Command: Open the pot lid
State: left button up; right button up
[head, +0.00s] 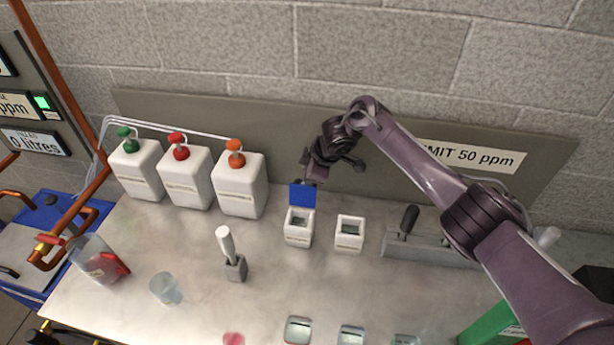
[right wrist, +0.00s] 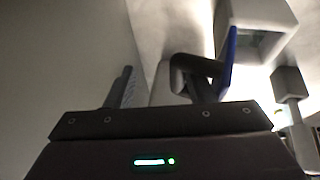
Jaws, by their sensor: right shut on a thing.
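A white square pot (head: 298,235) stands on the bench, and its opening shows in the head view. Its blue lid (head: 303,196) stands upright at the back of the pot's rim; I cannot tell if it still touches the pot. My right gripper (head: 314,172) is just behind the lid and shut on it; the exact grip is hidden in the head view. In the right wrist view the lid (right wrist: 231,55) shows as a thin blue edge next to the pot (right wrist: 262,15), beside my gripper (right wrist: 165,82). My left gripper is not in view.
A second white pot (head: 349,234) stands open to the right. White pump bottles (head: 240,190) stand on the left by the wall. A grey holder with a white-handled tool (head: 235,268), a clear cup (head: 165,289) and a jug (head: 98,262) stand nearer. A grey rack (head: 425,250) is right.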

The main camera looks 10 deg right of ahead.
jog(key=shift+d+f+h, duration=0.3)
jog(key=shift+d+f, duration=0.1)
jog(key=shift+d, duration=0.15)
jog(key=shift+w+r, duration=0.1)
jog(key=shift+r, duration=0.05)
jog(key=shift+a+b+v, duration=0.15)
jog(key=shift+v, duration=1.1)
jog(key=shift+a+b+v, duration=0.2)
jog(key=shift+v, duration=1.1)
jog(key=shift+a+b+v, duration=0.15)
jog(key=shift+v, duration=1.1)
jog(key=shift+r, duration=0.15)
jog(key=shift+s+d, duration=0.1)
jog(key=shift+s, duration=0.1)
